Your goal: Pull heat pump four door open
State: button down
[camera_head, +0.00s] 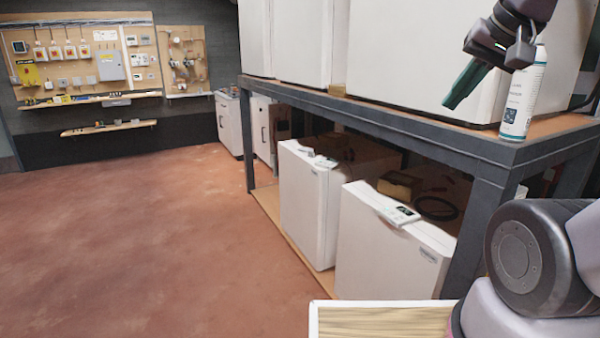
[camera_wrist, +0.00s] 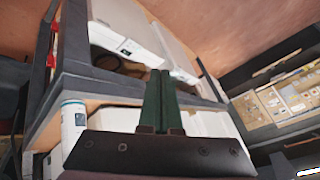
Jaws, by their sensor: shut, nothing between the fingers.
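Two white heat pump units stand under the bench, a nearer one (camera_head: 385,250) and a farther one (camera_head: 308,205), each with a small control panel on its top edge. Larger white units (camera_head: 400,60) stand on the bench top. I cannot tell which is number four; all the doors I see look closed. My gripper (camera_head: 450,104) is shut and empty, its green fingers together in front of a white unit on the bench top, apart from any handle. In the wrist view the shut fingers (camera_wrist: 160,74) point toward the bench edge and the lower units.
A white spray can (camera_head: 523,95) stands on the bench corner close to my gripper. The dark bench frame (camera_head: 420,125) runs along the units, with a post at the near right. A wooden-topped surface (camera_head: 380,320) is at the bottom. The reddish floor (camera_head: 150,230) at left is clear.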

aim_at(301, 184)
jog(key=i+j+u, duration=0.9)
jog(key=i+u, duration=0.25)
jog(key=i+j+u, duration=0.1)
jog(key=i+u, duration=0.15)
jog(key=i, duration=1.3)
jog(key=i+j+z, duration=0.1)
jog(key=i+z, duration=0.3)
jog(key=i+j+z, duration=0.2)
jog(key=i+z, duration=0.15)
jog(key=i+j+z, duration=0.25)
jog(key=z, duration=0.15)
jog(key=i+j+z, duration=0.2)
jog(key=z, duration=0.15)
jog(key=i+j+z, duration=0.15)
jog(key=j+z, duration=0.25)
jog(key=i+j+z, duration=0.15)
jog(key=j+z, duration=0.2)
jog(key=i+j+z, duration=0.1)
jog(key=j+z, duration=0.45)
jog(key=j, duration=0.35)
jog(key=i, duration=1)
